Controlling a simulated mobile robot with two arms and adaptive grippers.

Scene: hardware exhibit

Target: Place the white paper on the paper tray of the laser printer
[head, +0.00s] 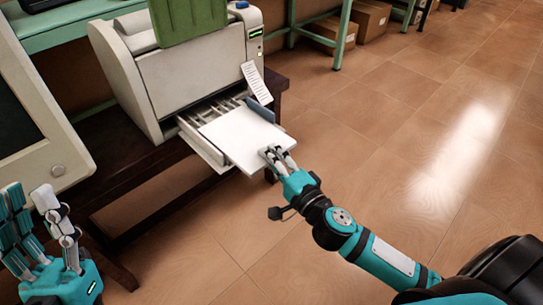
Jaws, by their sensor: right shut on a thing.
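The white paper (240,136) is a flat white sheet or stack lying over the open paper tray (202,148) of the laser printer (190,66). Its front right corner sticks out past the tray. My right gripper (277,154) is shut on that front edge of the paper. Slots of the tray show behind the paper; the part of the tray under the paper is hidden. My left gripper (38,211) is at the lower left with its fingers pointing up and spread, empty and apart from the printer.
The printer stands on a dark wooden table (135,165). A beige monitor (35,120) is at the left and a green object (187,20) sits on the printer. A printed slip (256,82) hangs by the tray. Cardboard boxes (370,18) are at the back. The floor at right is clear.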

